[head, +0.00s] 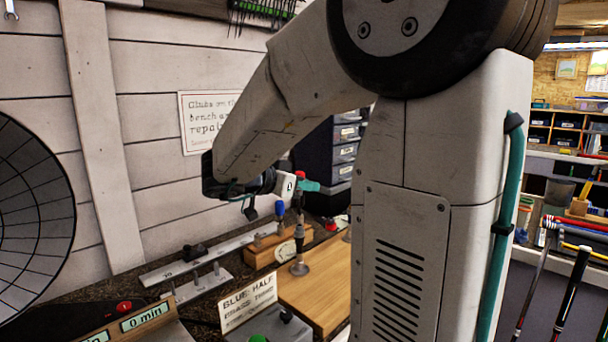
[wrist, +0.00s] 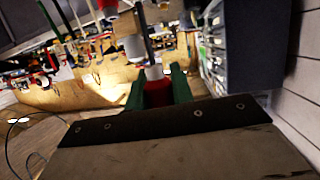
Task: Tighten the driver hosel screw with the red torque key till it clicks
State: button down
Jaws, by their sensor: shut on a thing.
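My gripper (wrist: 158,90) is shut on a red piece (wrist: 157,93), which looks like the handle of the torque key, between its two green fingers in the wrist view. A pale collar and a thin dark shaft extend beyond the red handle. In the head view, my gripper (head: 307,185) is high above the bench, and a bit of red shows at it. An upright dark and grey post (head: 299,240) stands below it on the wooden board. I cannot tell whether this is the driver's hosel. The screw is not distinguishable, and my arm hides part of the bench.
A blue-capped upright piece (head: 280,209) stands near a wooden block with a dial (head: 285,252). Dark drawers (head: 345,150) stand behind. Clubs lean at far right.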

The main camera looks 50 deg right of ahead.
jog(key=shift+f, duration=0.75)
jog(key=shift+f, duration=0.95)
dwell(0.8)
jog(key=c, duration=1.1)
grip_release()
jog(key=v, duration=0.8)
jog(key=shift+d, duration=0.1)
